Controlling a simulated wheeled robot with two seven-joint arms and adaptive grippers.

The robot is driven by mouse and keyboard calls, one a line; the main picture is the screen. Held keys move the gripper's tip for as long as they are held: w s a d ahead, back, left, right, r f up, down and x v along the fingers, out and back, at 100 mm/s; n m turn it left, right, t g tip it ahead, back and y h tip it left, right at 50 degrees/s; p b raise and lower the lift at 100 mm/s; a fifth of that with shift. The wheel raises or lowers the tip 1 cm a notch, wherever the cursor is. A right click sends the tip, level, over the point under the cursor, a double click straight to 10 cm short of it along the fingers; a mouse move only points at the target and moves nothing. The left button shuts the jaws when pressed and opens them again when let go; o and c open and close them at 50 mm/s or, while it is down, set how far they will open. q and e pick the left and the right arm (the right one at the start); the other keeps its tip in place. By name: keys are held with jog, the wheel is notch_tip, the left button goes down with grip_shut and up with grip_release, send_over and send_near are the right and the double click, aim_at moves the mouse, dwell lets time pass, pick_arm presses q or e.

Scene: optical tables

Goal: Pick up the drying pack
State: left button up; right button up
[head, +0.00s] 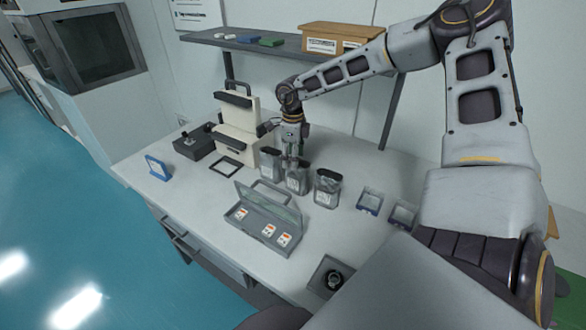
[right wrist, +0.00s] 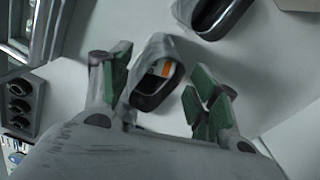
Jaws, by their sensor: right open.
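Three grey translucent pouch-like containers with dark rims stand in a row on the table: a left one (head: 270,164), a middle one (head: 297,181) and a right one (head: 326,190). My right gripper (head: 291,156) points down at the middle one. In the right wrist view, my open right gripper (right wrist: 163,92) has its green-padded fingers on either side of a container (right wrist: 152,95) with an orange and white piece inside. Finger contact is unclear. Small white pieces with orange marks (head: 268,230) lie in an open case (head: 253,224). I cannot tell which item is the drying pack. My left gripper is out of view.
A cream device (head: 236,135) with black handles stands behind the row. A dark box (head: 194,143) and blue-framed stand (head: 158,168) are at left. Two small blue-edged trays (head: 369,202) sit right of the containers. A shelf (head: 265,43) hangs above.

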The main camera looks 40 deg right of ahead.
jog(key=shift+f, duration=1.35)
jog(key=c, duration=0.9)
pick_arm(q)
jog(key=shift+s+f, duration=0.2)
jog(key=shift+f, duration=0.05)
pick_arm(e)
jog(key=shift+o, duration=0.2)
